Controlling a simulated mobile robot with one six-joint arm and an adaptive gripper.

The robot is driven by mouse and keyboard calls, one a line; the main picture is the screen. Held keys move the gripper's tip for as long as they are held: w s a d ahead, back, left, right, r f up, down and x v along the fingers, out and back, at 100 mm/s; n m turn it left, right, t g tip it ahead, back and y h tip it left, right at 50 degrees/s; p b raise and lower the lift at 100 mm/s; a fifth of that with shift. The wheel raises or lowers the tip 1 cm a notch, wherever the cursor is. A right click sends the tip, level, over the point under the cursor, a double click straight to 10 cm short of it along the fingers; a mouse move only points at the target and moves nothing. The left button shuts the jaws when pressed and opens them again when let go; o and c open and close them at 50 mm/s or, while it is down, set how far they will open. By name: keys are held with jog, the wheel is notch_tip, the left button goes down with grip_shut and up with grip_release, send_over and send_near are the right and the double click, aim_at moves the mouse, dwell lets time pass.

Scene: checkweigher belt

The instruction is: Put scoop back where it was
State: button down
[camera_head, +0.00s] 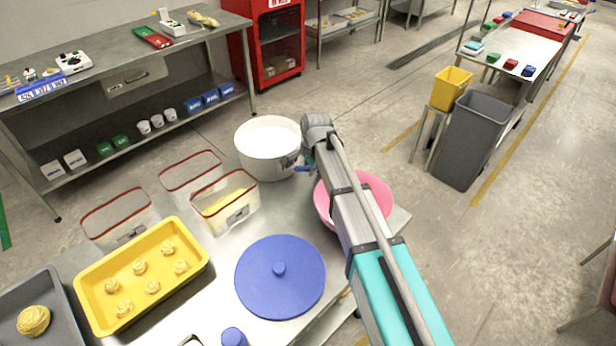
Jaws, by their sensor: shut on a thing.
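The far end of my arm reaches over the right side of a white tub (262,146) filled with white contents. My gripper (308,160) is mostly hidden behind the arm's wrist, at the tub's right edge. A small blue piece, seemingly part of the scoop (303,169), shows just below the wrist, beside the tub wall. My gripper is shut on it. The rest of the scoop is hidden, so its tilt and whether it touches the tub cannot be told.
A pink bowl (376,192) stands partly under my arm. A blue round lid (280,277) lies in front. Clear boxes with red rims (226,201), a yellow tray of dough swirls (92,277) and a grey tray (62,318) fill the left. Bare table shows between them.

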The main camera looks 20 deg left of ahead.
jog(key=shift+f+b, duration=0.9)
jog(key=shift+f, duration=0.3)
jog(key=shift+f, duration=0.15)
jog(key=c, duration=0.6)
grip_release()
jog(key=shift+r, duration=0.25)
jog(key=r+p, duration=0.4)
jog(key=d+r+p, duration=0.1)
jog(key=r+p, duration=0.3)
jog(key=s+d+r+p, duration=0.1)
jog(key=r+p, duration=0.2)
jog(key=p, duration=0.1)
jog(key=shift+r, duration=0.4)
jog(key=shift+s, duration=0.1)
